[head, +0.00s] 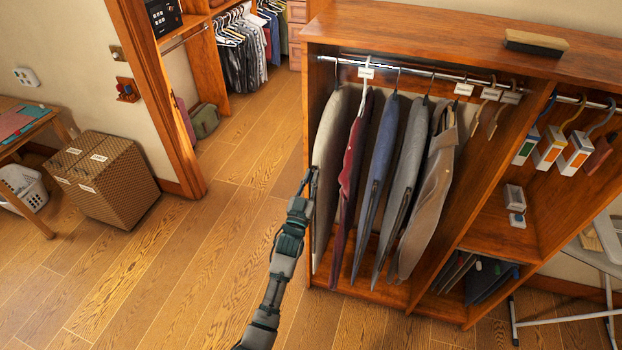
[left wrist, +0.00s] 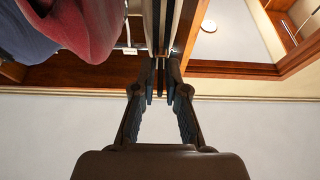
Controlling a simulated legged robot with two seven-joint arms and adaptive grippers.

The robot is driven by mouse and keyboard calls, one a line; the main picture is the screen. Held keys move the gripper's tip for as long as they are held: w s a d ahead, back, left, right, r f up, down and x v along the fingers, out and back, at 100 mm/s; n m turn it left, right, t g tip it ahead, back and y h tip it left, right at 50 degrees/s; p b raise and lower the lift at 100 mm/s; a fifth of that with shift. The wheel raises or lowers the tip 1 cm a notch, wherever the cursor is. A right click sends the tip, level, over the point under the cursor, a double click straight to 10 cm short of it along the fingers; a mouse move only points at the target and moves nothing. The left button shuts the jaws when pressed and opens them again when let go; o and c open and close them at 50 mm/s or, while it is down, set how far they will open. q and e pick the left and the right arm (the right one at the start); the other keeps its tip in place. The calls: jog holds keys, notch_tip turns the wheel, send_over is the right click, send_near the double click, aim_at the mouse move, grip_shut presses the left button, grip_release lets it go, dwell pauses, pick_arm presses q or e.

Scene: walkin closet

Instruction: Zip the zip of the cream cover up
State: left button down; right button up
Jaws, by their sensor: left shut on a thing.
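The cream cover (head: 331,135) hangs at the left end of the rail in the wooden wardrobe, with its edge facing outward. My left gripper (head: 311,178) is at this front edge, about midway down. In the left wrist view, my left gripper (left wrist: 160,72) has its fingertips close together on a small piece at the cover's zip (left wrist: 161,42). The piece itself is mostly hidden between the fingers. Pale fabric of the cream cover (left wrist: 148,22) runs upward on both sides of the dark zip line. My right gripper is not in view.
A red cover (head: 350,180), a blue cover (head: 378,160), a grey cover (head: 405,165) and a brown-grey one (head: 430,195) hang to the right inside the wardrobe (head: 460,35). The floor (head: 215,255) to the left is clear up to a woven box (head: 105,180).

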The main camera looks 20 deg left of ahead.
pick_arm(q)
jog(key=shift+r, duration=0.25)
jog(key=c, duration=1.3)
grip_release()
jog(key=shift+c, duration=0.2)
jog(key=shift+s, duration=0.1)
jog(key=shift+s+f, duration=0.35)
jog(key=shift+s, duration=0.05)
jog(key=v, duration=1.1)
